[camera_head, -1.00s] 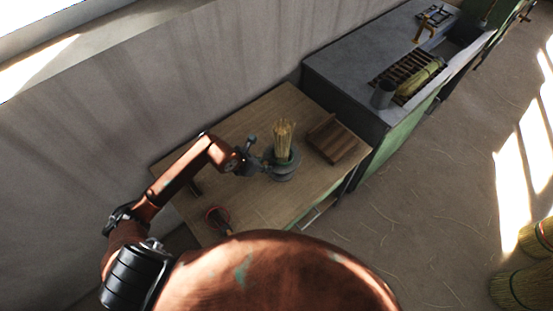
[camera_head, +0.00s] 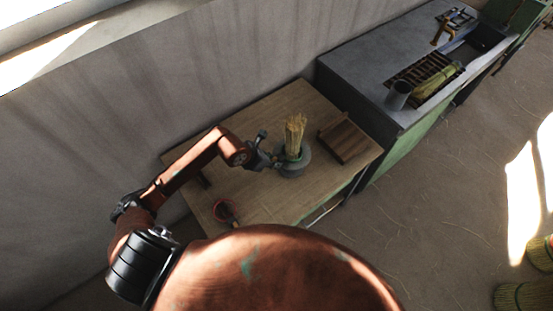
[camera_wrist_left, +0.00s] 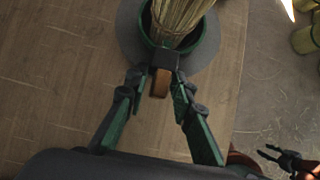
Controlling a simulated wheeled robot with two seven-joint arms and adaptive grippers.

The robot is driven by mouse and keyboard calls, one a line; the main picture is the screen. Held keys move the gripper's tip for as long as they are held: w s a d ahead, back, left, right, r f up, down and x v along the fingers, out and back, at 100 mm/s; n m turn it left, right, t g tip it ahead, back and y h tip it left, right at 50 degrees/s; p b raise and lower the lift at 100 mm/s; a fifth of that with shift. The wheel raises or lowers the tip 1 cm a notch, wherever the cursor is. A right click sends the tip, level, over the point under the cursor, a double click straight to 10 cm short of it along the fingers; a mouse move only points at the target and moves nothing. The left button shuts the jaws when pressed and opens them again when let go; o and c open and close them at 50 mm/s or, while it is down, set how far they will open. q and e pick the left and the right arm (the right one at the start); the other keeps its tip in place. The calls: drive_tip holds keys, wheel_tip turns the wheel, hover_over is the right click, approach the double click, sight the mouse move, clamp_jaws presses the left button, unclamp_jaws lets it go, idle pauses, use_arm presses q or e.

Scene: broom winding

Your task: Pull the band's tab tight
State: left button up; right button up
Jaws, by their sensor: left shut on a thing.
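A straw bundle (camera_head: 295,130) stands upright in a round holder with a green rim (camera_head: 294,163) on the wooden table. The bundle (camera_wrist_left: 178,20) and green rim (camera_wrist_left: 208,42) also show at the top of the left wrist view. A dark block (camera_wrist_left: 165,60) sits at the rim's near side, with an orange-brown tab (camera_wrist_left: 160,84) below it.
A wooden block (camera_head: 344,140) lies right of the holder. The table's front (camera_head: 265,208) is bare.

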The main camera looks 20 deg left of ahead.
use_arm(q)
drive_tip(key=shift+o, duration=0.2)
drive_tip(key=shift+s+a+f, duration=0.1)
drive_tip(key=shift+s+a, duration=0.1)
drive_tip(key=shift+s, duration=0.05)
drive_tip(key=shift+s+a, duration=0.4)
drive_tip(key=shift+s, duration=0.25)
clamp_jaws()
drive_tip(key=shift+s, duration=0.1)
drive_tip(key=shift+s+a, duration=0.5)
drive_tip(key=shift+s, duration=0.3)
drive_tip(key=shift+s+a+p, duration=0.2)
drive_tip(key=shift+s+p, duration=0.1)
drive_tip(key=shift+s+a, duration=0.15)
drive_tip(key=shift+s, duration=0.15)
